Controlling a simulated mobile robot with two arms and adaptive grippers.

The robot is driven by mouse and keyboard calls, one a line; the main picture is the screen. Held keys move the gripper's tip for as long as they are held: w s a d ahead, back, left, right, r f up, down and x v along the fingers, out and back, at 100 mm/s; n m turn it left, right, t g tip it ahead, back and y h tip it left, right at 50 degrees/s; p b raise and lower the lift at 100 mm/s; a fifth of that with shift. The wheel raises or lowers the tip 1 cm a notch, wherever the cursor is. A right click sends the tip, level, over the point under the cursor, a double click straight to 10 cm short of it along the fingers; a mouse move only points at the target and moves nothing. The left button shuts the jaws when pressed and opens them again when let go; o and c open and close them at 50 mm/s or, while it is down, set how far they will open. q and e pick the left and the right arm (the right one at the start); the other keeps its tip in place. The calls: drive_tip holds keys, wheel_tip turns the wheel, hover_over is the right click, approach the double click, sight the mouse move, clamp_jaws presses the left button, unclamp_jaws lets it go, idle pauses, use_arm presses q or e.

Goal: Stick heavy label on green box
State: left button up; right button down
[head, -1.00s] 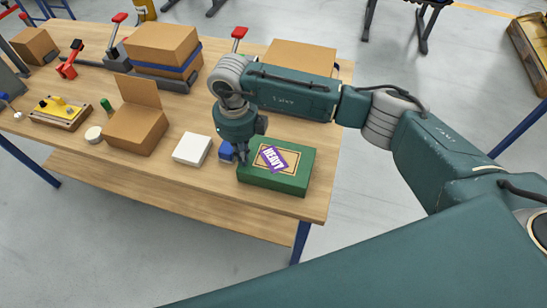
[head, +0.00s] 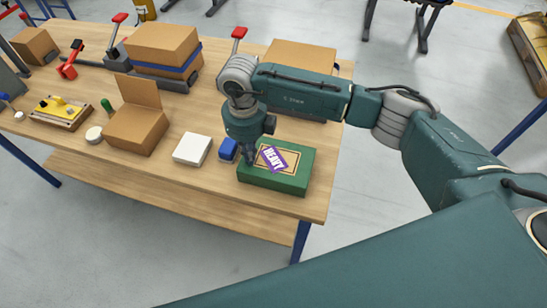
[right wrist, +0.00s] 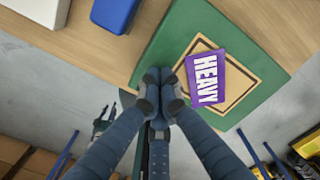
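The green box (head: 263,183) lies near the right front corner of the table, with a tan-framed panel on top. The purple HEAVY label (head: 275,159) lies tilted on that panel, and it also shows flat in the right wrist view (right wrist: 208,77). My right gripper (head: 251,163) points down at the left part of the box top. In the right wrist view its fingertips (right wrist: 161,88) are together with nothing seen between them, left of the label. A small dark pronged shape (right wrist: 103,121) low in that view may be my left gripper; it is too small to read.
A blue block (head: 228,150) stands just left of the green box, with a white box (head: 192,149) beyond it. An open cardboard box (head: 136,130) is farther left. Larger cartons (head: 162,46) stand behind. Bare table lies in front of the boxes.

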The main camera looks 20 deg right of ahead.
drive_tip(key=shift+s+d, duration=0.25)
drive_tip(key=shift+d, duration=1.05)
drive_tip(key=shift+a, duration=0.15)
drive_tip(key=shift+w+a, duration=0.1)
drive_tip(key=shift+a, duration=0.25)
drive_tip(key=shift+r+p, duration=1.6)
drive_tip(key=shift+r, duration=1.95)
